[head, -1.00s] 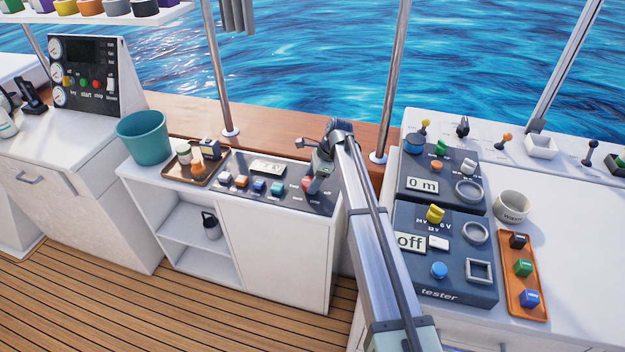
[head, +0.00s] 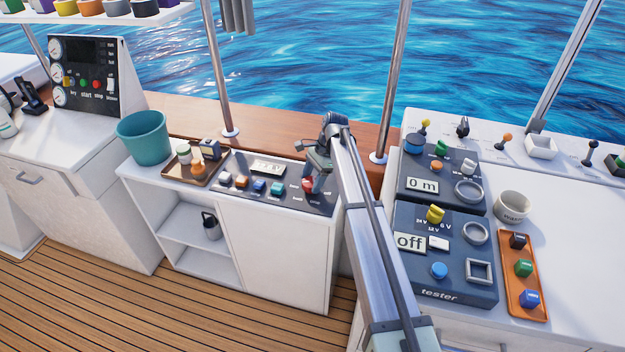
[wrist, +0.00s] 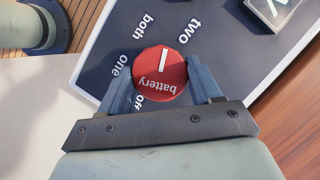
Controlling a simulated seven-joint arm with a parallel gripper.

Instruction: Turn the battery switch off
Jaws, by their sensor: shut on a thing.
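The battery switch is a round red knob (wrist: 160,82) with a white line, on a dark panel with the words both, two, one and off around it. In the wrist view the white line points up, between both and two. The word off is at the lower left of the knob, partly behind a finger. My gripper (wrist: 159,72) has one finger on each side of the knob and is shut on it. In the head view the red knob (head: 308,185) shows at the right end of the panel, partly covered by my gripper (head: 313,187).
Several other knobs, such as a light blue one (head: 277,188), stand left on the same panel. A display (head: 268,168) is behind them. A brown tray (head: 176,176) and teal bucket (head: 143,138) are further left. The tester (head: 452,285) is on the right counter.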

